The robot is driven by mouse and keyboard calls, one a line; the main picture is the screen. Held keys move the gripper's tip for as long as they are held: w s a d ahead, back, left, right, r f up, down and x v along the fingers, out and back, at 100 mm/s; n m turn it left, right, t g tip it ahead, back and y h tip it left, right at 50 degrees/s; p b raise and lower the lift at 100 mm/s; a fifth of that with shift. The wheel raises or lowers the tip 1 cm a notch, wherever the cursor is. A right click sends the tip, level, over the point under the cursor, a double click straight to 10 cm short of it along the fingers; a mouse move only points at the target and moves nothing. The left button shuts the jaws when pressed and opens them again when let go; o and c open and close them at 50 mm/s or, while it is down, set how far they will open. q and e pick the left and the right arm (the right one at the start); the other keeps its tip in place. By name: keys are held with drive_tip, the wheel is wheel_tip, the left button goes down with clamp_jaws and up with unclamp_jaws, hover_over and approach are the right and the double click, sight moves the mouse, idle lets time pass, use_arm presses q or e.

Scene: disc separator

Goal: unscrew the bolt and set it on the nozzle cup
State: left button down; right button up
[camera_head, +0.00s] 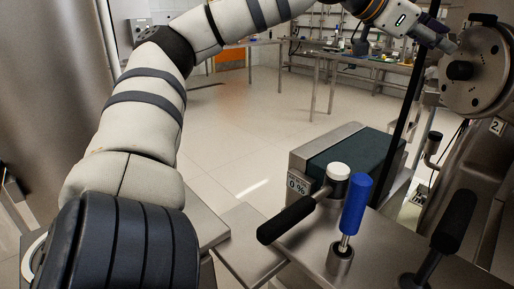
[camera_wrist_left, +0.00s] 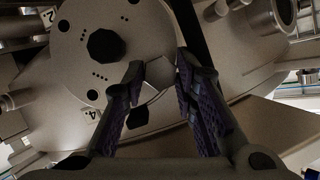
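My left gripper (camera_head: 440,36) is at the upper right of the head view, at the upper left edge of the round grey disc (camera_head: 491,92). In the left wrist view its dark purple fingers (camera_wrist_left: 160,72) close in on a pale grey six-sided bolt head (camera_wrist_left: 160,75) between the fingertips. Both tips appear to touch the bolt. The disc shows behind it in the left wrist view (camera_wrist_left: 80,25), and whether the bolt still sits in the machine is hidden. I cannot tell which part is the nozzle cup. My right gripper is out of view.
A blue-handled tool (camera_head: 355,203) stands upright in a metal holder (camera_head: 340,261) on the steel bench (camera_head: 295,255). A dark upright handle (camera_head: 455,220) stands at right. A dark post (camera_head: 408,115) rises near the disc.

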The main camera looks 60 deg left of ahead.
use_arm(q)
drive_tip(key=shift+a+r+n+g+h, duration=0.2)
drive_tip(key=shift+n+g+h, duration=0.3)
drive_tip(key=shift+n, duration=0.6)
drive_tip(key=shift+n+g+h, duration=0.3)
drive_tip(key=shift+n+h, duration=0.6)
drive_tip(key=shift+n, duration=0.2)
